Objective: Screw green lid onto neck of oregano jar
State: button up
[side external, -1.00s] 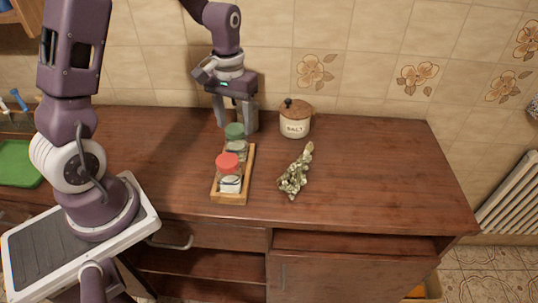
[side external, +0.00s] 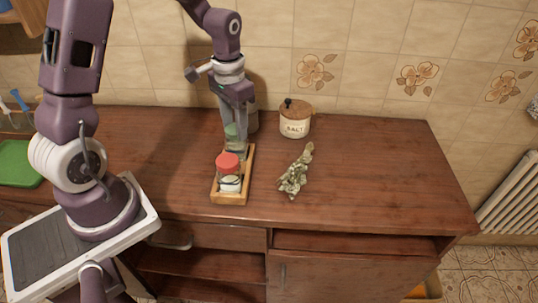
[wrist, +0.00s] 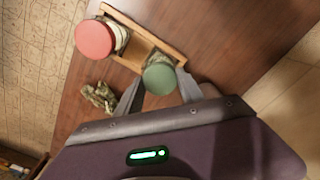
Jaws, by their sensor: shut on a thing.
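The jar with the green lid (wrist: 160,79) stands in the back slot of a small wooden rack (side external: 229,198). The lid sits at the jar's top; whether its thread is engaged cannot be seen. My gripper (wrist: 160,92) points down from above and is shut on the green lid, one finger on each side. In the side view my gripper (side external: 235,138) hides most of the lid and the jar below. No label on this jar is readable.
A jar with a red lid (side external: 228,162) stands in the rack's front slot, close by. A salt pot (side external: 295,122) with a wooden lid is at the back right. A bunch of dried herbs (side external: 295,173) lies right of the rack. The counter's right side is clear.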

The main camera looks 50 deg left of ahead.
jog(key=m, duration=0.5)
jog(key=m, duration=0.5)
jog(key=m, duration=1)
jog(key=o, duration=0.9)
jog(key=shift+o, duration=0.2)
